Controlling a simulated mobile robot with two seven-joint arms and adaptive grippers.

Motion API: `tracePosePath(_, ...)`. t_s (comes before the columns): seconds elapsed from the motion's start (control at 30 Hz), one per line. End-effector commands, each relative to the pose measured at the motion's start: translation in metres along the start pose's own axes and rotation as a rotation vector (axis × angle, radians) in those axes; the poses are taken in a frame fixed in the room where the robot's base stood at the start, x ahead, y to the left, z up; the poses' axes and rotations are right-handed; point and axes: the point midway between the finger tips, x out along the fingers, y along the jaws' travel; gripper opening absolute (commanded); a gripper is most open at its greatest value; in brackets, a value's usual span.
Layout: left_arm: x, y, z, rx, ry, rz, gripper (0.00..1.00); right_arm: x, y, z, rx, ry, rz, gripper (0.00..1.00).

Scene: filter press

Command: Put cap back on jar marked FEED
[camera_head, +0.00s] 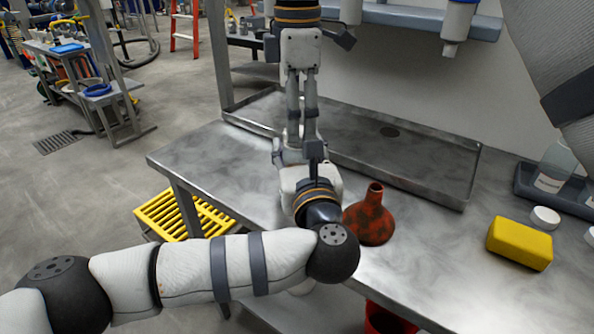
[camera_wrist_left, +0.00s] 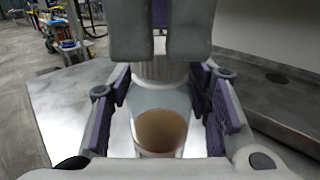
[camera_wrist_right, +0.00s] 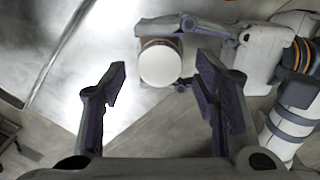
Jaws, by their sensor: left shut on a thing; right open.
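My left gripper (camera_head: 296,158) is shut on a clear jar (camera_wrist_left: 160,105) with brown material inside, held upright above the bench in the left wrist view. A white cap (camera_wrist_right: 160,65) sits at the top of this jar, seen from above in the right wrist view; whether it is fully seated cannot be told. My right gripper (camera_wrist_right: 163,70) is open, its fingers on either side of the cap, with visible gaps. In the head view the right gripper (camera_head: 302,128) points down over the left one. The jar is mostly hidden there, and no FEED marking is readable.
A rusty red funnel (camera_head: 370,216) stands beside my left wrist. A yellow sponge (camera_head: 520,243) and a loose white cap (camera_head: 545,217) lie to the right. Labelled jars (camera_head: 553,172) stand in a dark tray at the right edge. A shallow metal tray (camera_head: 425,165) lies along the wall.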

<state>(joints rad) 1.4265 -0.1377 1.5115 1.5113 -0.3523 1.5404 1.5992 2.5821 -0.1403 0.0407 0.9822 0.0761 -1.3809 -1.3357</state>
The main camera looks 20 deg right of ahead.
Motion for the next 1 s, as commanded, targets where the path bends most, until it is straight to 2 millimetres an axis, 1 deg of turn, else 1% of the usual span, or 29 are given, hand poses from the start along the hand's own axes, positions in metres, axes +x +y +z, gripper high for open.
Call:
tracePosePath(0.03, 0.000, 0.000, -0.001, 0.001, 0.002, 0.001, 0.00, 0.007, 0.000, 0.000, 0.000, -0.001, -0.002, 0.55)
tracePosePath(0.17, 0.000, 0.000, -0.001, 0.001, 0.002, 0.001, 0.00, 0.016, 0.000, 0.000, 0.001, -0.001, -0.001, 0.55)
tracePosePath(0.47, 0.000, 0.000, -0.001, 0.001, 0.002, 0.001, 0.00, 0.018, 0.000, 0.000, 0.001, 0.000, 0.000, 0.55)
tracePosePath(0.57, 0.000, 0.000, -0.001, 0.001, 0.002, 0.001, 0.00, 0.018, 0.000, 0.000, 0.001, 0.000, 0.000, 0.35)
tracePosePath(0.6, 0.000, 0.000, -0.001, 0.001, 0.002, 0.001, 0.00, 0.018, 0.000, 0.000, 0.001, 0.000, 0.000, 0.26)
tracePosePath(0.67, 0.000, 0.000, -0.001, 0.001, 0.002, 0.001, 0.00, 0.018, 0.000, 0.000, 0.001, 0.000, 0.000, 0.12)
tracePosePath(0.7, 0.000, 0.000, -0.001, 0.001, 0.002, 0.001, 0.00, 0.018, 0.000, 0.000, 0.001, 0.000, 0.000, 0.04)
tracePosePath(0.77, 0.000, 0.000, -0.001, 0.001, 0.002, 0.001, 0.00, 0.018, 0.000, 0.000, 0.003, 0.000, 0.000, 0.04)
tracePosePath(0.83, 0.000, 0.000, -0.001, 0.001, 0.002, 0.001, 0.00, 0.018, 0.000, 0.000, 0.057, 0.000, 0.000, 0.04)
tracePosePath(0.87, 0.000, 0.000, -0.001, 0.001, 0.002, 0.001, 0.00, 0.018, 0.000, 0.000, 0.109, -0.001, 0.000, 0.04)
tracePosePath(1.0, 0.000, 0.000, -0.001, 0.001, 0.002, 0.001, 0.00, 0.018, 0.000, 0.000, 0.409, -0.001, 0.000, 0.04)
